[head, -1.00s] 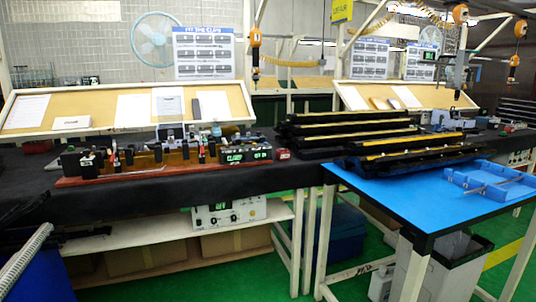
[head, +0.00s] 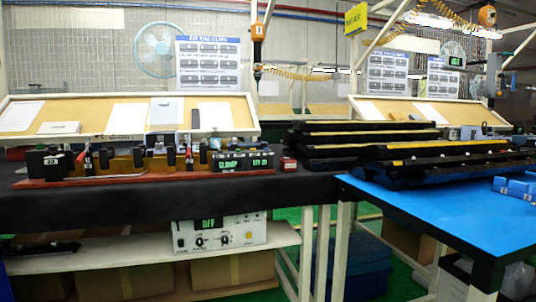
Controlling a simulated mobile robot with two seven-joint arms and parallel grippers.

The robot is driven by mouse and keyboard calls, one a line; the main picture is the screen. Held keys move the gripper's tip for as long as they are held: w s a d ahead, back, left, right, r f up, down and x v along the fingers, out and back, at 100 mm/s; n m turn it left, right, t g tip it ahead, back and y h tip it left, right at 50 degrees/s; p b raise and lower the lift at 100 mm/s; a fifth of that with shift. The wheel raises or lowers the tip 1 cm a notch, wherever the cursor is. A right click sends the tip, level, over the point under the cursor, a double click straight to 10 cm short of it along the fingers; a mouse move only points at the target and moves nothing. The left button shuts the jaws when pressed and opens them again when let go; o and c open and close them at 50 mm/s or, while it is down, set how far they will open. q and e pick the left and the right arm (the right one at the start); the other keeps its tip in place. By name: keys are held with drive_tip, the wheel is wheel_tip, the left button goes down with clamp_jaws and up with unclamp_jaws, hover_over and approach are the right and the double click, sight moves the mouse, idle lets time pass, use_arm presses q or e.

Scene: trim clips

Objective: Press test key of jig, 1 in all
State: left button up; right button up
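The jig (head: 150,163) is a long reddish-brown base with several black and tan clamp blocks, on the black-covered bench at left. Its display box (head: 243,162) at the right end shows green text that seems to read "CLAMP" and a second, blurred group. A small red box (head: 288,164) sits on the bench just right of the jig. I cannot tell which part is the test key. Neither of my grippers shows in the head view.
Black trim parts with yellow strips (head: 365,139) are stacked right of the jig. A blue-topped table (head: 445,215) stands in front at right, with a blue tray (head: 515,186). A white instrument (head: 220,234) showing "OFF" stands on the shelf under the bench.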

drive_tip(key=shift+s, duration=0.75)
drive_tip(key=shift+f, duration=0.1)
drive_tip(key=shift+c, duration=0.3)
